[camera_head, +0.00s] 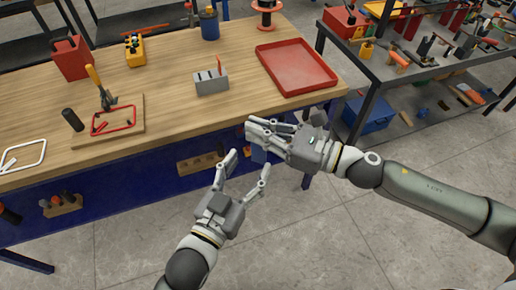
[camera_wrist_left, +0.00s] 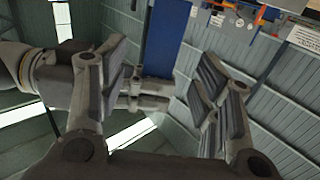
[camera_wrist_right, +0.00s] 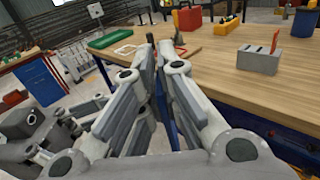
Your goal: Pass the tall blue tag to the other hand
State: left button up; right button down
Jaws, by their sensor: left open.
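The tall blue tag (camera_head: 259,153) hangs below the fingers of my right gripper (camera_head: 250,130), in front of the workbench edge. It shows as an upright blue strip (camera_wrist_left: 168,40) in the left wrist view. The right gripper's fingers are close together on it; they hide its upper part. In the right wrist view the fingers (camera_wrist_right: 155,62) converge, with a narrow blue strip between them. My left gripper (camera_head: 247,168) is open and empty, just below the tag, with its fingers spread. The tag appears between its fingers in the left wrist view but apart from them.
On the wooden workbench (camera_head: 170,75) stand a grey slotted block (camera_head: 211,82) with a red piece in it, a red tray (camera_head: 296,67), a blue can (camera_head: 209,24) and a board with tools (camera_head: 108,122). A cluttered metal cart (camera_head: 385,75) stands right. Open floor lies in front.

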aim_at(259, 150)
pick_arm(q)
jog(key=shift+x, duration=3.2)
jog(key=c, duration=0.9)
jog(key=shift+c, duration=1)
pick_arm(e)
jog(key=c, duration=2.1)
grip_release()
jog(key=o, duration=0.5)
jog(key=shift+o, duration=0.2)
jog(key=shift+d, duration=0.1)
